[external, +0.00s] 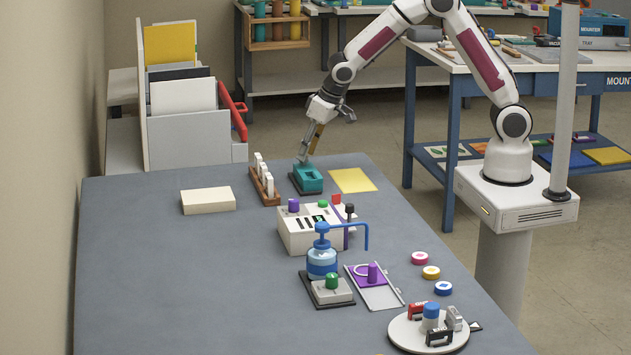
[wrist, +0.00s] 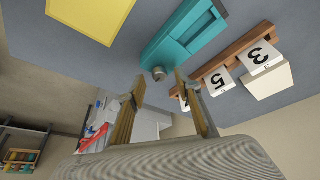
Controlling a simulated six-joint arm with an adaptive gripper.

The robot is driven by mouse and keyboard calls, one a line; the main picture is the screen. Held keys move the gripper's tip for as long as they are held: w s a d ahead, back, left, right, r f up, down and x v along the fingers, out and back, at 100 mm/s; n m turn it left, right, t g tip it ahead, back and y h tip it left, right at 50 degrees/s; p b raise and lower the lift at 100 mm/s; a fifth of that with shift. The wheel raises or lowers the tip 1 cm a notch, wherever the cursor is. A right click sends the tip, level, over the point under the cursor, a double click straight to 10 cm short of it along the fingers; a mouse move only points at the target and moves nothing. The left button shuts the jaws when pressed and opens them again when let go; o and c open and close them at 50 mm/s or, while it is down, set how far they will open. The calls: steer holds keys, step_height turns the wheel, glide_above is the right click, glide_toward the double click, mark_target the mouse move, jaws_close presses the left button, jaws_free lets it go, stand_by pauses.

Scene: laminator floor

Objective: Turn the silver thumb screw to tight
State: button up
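The silver thumb screw (wrist: 159,73) is a small round knob on the end of a teal block-like device (wrist: 185,35) in the wrist view. The device (external: 308,180) stands on a dark base near the far end of the grey table in the external view, where the screw is too small to make out. My gripper (wrist: 160,80) is open, its two tan fingers apart, with the screw showing between the fingertips. I cannot tell whether either finger touches it. In the external view my gripper (external: 303,160) points down at the device's far left side.
A wooden rack (external: 265,187) with white numbered tags stands close left of the device, and a yellow sheet (external: 353,180) lies right of it. A white button box (external: 300,238) and blue pump bottle (external: 322,262) stand nearer the camera. The table's left front is clear.

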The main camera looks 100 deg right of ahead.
steer(key=v, duration=1.1)
steer(key=shift+s, duration=0.1)
steer(key=d+f+m+y, duration=0.1)
steer(key=w+d+f+m+y, duration=0.1)
steer(key=d+m, duration=0.1)
steer(key=w+d+f+m+y, duration=0.1)
steer(key=y, duration=0.1)
steer(key=shift+d+f+m+g, duration=0.2)
steer(key=shift+f+m+g, duration=0.05)
steer(key=shift+m+g, duration=0.15)
stand_by(0.6)
steer(key=shift+f, duration=0.1)
